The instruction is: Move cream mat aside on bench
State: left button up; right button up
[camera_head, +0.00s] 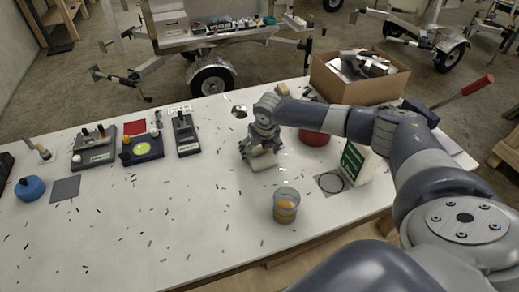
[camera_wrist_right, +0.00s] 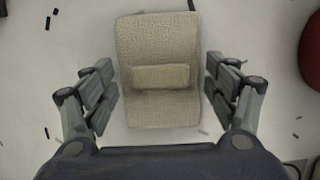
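The cream mat (camera_wrist_right: 160,45) lies on the white bench in the right wrist view. It is textured, with a raised bar across its middle. My right gripper (camera_wrist_right: 161,92) is open, with one finger on each side of the mat and a gap showing on both sides. In the head view the right gripper (camera_head: 261,153) points down over the mat (camera_head: 264,162), which is partly hidden by it. My left gripper is not in view.
A red round object (camera_head: 314,137), a green and white box (camera_head: 353,162) and a cardboard box (camera_head: 352,88) are to the right. Small dark bits litter the white bench (camera_head: 180,215); its left middle is otherwise clear.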

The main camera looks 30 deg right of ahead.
aim_at(263, 161)
jog(key=shift+o, duration=0.3)
jog(key=b+v, duration=0.2)
jog(key=v, duration=1)
jog(key=shift+r, duration=0.2)
